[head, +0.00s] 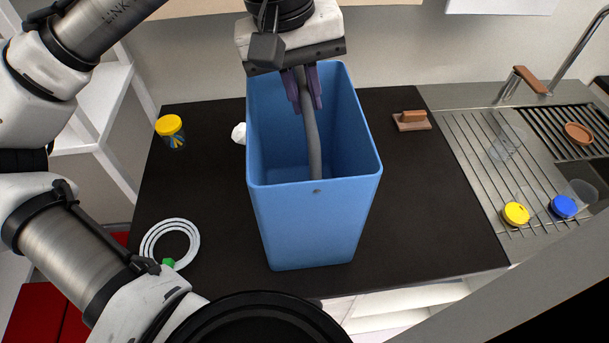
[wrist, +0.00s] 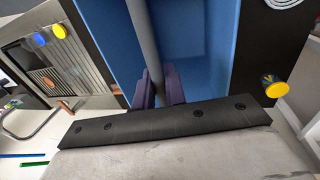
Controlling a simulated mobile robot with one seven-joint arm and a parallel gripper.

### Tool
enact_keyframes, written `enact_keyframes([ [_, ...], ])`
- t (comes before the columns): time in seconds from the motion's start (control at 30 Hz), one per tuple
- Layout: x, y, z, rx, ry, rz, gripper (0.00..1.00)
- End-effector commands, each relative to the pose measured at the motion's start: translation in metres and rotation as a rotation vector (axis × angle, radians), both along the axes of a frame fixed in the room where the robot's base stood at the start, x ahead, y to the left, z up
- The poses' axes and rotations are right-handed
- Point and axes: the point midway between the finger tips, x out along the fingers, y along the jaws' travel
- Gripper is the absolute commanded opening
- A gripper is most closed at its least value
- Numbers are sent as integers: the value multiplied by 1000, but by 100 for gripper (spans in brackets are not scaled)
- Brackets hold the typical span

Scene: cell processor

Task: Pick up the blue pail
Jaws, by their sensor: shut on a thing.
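The blue pail (head: 310,222) is a tall, square-mouthed bin standing upright on the black counter in the middle of the head view. A grey handle (head: 312,140) arches up from the pail over its open mouth. My gripper (head: 306,105) is above the pail's mouth, pointing down, with its purple fingers shut on the handle. In the wrist view the blue pail (wrist: 198,45) fills the upper middle, and the grey handle runs between the purple fingers (wrist: 156,92). The pail's inside looks empty where it shows; its far rim is partly hidden by my gripper.
On the black counter (head: 420,210), a yellow-lidded jar (head: 170,130), a white object (head: 239,133) and a coiled white tube (head: 170,243) lie left of the pail. A brown-and-pink block (head: 411,121) lies right. Further right is a steel sink (head: 470,150) with yellow (head: 516,214) and blue (head: 563,206) lids.

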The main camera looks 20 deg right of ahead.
Motion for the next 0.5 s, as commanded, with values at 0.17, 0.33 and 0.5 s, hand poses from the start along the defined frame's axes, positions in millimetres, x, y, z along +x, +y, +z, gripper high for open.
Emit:
enact_keyframes([
  [0.17, 0, 0, 1, -1, -1, 0, 0],
  [0.33, 0, 0, 1, -1, -1, 0, 0],
  [0.5, 1, -1, 9, -2, -2, 2, 0],
])
